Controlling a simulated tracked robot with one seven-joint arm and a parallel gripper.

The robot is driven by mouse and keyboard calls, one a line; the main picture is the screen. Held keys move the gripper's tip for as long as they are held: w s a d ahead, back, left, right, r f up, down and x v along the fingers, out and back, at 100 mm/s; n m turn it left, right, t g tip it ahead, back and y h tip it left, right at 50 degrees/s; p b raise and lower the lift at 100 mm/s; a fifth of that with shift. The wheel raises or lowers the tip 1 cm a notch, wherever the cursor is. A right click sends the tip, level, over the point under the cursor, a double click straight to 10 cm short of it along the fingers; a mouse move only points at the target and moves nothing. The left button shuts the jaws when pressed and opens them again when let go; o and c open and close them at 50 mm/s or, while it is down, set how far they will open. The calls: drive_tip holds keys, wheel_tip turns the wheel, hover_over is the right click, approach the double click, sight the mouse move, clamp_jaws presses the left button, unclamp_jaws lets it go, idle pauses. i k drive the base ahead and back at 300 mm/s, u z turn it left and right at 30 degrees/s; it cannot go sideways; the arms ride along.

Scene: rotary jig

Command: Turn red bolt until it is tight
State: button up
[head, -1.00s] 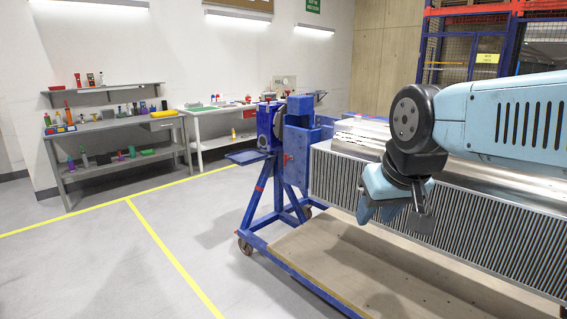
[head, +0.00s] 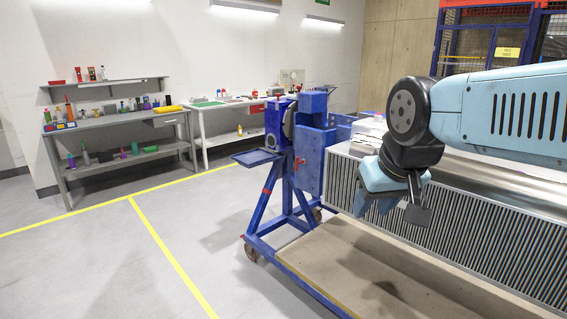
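A small red bolt-like part (head: 299,161) sticks out of the side of the blue rotary jig (head: 311,152), at the left end of the finned metal block. It is small in the picture, so its thread and seating cannot be made out. My gripper (head: 416,205) hangs at the end of my light blue arm, in front of the finned block (head: 470,225) and well to the right of the red part. It touches neither the red part nor, as far as I can see, anything else.
The jig stands on a blue wheeled frame with a wooden lower deck (head: 335,262). A small blue tray (head: 257,157) juts out left of it. Workbenches with tools (head: 118,121) line the back wall. The grey floor with yellow lines is clear at left.

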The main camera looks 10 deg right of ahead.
sight(304, 161)
drive_tip(key=z, duration=0.05)
drive_tip(key=i, duration=1.05)
drive_tip(key=u, duration=1)
